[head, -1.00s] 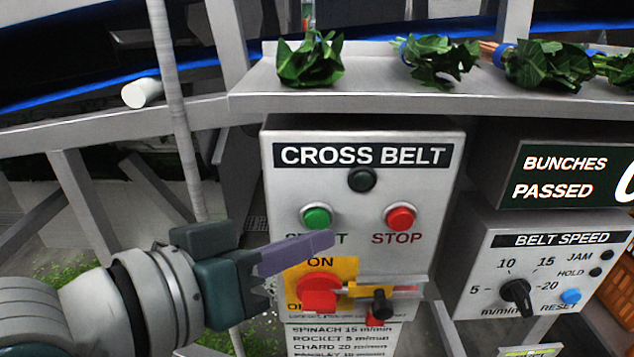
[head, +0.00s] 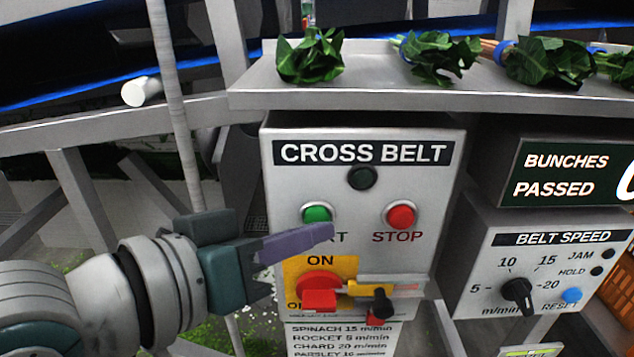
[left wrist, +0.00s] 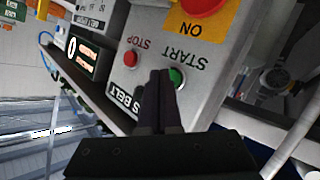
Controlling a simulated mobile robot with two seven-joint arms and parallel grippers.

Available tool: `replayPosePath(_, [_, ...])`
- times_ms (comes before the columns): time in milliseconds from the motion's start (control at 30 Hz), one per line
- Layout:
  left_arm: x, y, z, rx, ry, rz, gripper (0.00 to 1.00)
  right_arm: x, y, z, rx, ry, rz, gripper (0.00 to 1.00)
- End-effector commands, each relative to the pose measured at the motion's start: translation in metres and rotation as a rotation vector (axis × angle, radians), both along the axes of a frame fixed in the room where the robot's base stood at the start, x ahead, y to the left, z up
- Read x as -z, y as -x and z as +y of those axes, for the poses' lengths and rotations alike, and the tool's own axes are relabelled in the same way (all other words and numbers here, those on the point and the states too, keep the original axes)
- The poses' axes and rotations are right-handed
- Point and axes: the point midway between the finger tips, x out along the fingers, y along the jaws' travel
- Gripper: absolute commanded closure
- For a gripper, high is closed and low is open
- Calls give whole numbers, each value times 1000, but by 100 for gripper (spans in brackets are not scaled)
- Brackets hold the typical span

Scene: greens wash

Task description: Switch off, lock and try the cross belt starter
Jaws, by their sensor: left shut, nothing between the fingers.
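The cross belt starter box (head: 430,230) is grey, with a green START button (head: 317,213), a red STOP button (head: 401,216) and a dark lamp (head: 362,178). Below, a red rotary switch (head: 318,282) sits on a yellow plate (head: 345,263) marked ON; the other marking is partly covered. A yellow and grey piece with a black knob (head: 380,302) and a red part lies to its right. My left gripper (head: 328,233) is shut and empty, its tips in front of the box just below START. In the left wrist view its fingers (left wrist: 160,78) overlap the START button's edge (left wrist: 177,77). The right gripper is out of view.
A grey shelf (head: 400,98) above the box carries leafy bunches (head: 310,58). The belt speed box (head: 480,260) and the bunches-passed display (head: 540,175) stand to the right. A thin post (head: 180,130) rises behind my left gripper. A speed list (head: 340,337) hangs below the starter.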

Motion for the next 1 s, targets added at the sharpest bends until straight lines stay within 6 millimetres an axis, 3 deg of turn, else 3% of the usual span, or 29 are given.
replayPosePath(1000, [0, -8, 0, 0, 0, 1, 100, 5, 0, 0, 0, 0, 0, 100])
